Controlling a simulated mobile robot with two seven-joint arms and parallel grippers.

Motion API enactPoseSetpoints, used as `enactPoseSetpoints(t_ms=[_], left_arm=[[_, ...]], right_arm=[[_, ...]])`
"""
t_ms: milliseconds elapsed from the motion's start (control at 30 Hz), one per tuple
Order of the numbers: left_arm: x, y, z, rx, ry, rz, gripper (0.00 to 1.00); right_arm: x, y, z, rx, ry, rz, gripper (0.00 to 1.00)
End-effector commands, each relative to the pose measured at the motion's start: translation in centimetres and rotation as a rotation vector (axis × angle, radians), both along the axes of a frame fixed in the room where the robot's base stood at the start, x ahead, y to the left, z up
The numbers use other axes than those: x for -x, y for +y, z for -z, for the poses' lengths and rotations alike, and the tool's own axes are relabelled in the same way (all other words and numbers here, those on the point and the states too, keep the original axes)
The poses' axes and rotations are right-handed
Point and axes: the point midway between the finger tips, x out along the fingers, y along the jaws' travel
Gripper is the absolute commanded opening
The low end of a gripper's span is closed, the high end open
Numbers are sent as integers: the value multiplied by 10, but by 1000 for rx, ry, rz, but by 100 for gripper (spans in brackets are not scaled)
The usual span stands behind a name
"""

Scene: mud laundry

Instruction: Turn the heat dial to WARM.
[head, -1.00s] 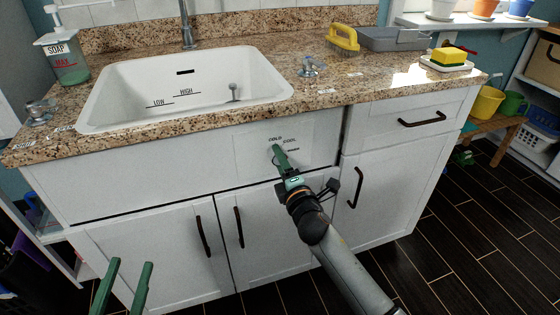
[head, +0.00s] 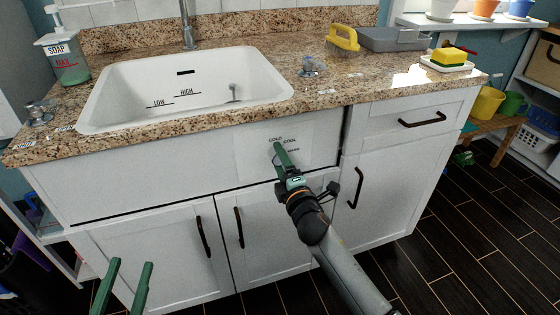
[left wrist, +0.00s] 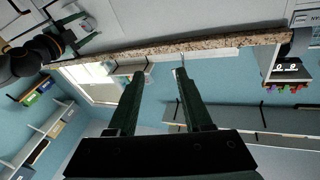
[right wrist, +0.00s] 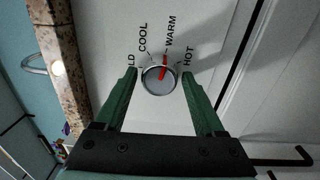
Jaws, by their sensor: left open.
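The heat dial (right wrist: 158,79) is a round grey knob with a red pointer on a white panel, seen in the right wrist view. COLD, COOL, WARM and HOT are printed around it. The red pointer is directed at the WARM label (right wrist: 171,31). My right gripper (right wrist: 159,74) is open, with one green finger on each side of the dial and small gaps showing. In the head view my right gripper (head: 279,147) is at the panel and hides the dial. My left gripper (head: 133,264) is open and empty, low in front of the cabinet.
The panel is on the cabinet front (head: 190,165) below the granite counter (head: 345,88) and white sink (head: 190,85). Dark door handles (head: 356,187) stick out nearby. A soap dispenser (head: 66,60), yellow brush (head: 342,38) and sponge (head: 449,55) are on the counter.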

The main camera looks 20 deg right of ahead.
Motion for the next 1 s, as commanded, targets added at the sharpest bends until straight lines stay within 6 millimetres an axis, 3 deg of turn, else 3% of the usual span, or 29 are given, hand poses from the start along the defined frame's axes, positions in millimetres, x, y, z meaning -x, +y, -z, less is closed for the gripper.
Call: enactPoseSetpoints(t_ms=[100, 467, 733, 1000], left_arm=[[0, 0, 0, 0, 1, 0, 50], [-1, 0, 1, 1, 14, -2, 50], [-1, 3, 55, 2, 232, -29, 50], [5, 4, 86, -2, 354, -40, 50]], right_arm=[[0, 0, 0, 1, 0, 0, 83], [8, -1, 1, 1, 2, 1, 83], [53, -2, 1, 0, 3, 1, 83], [101, -3, 3, -1, 3, 0, 83]])
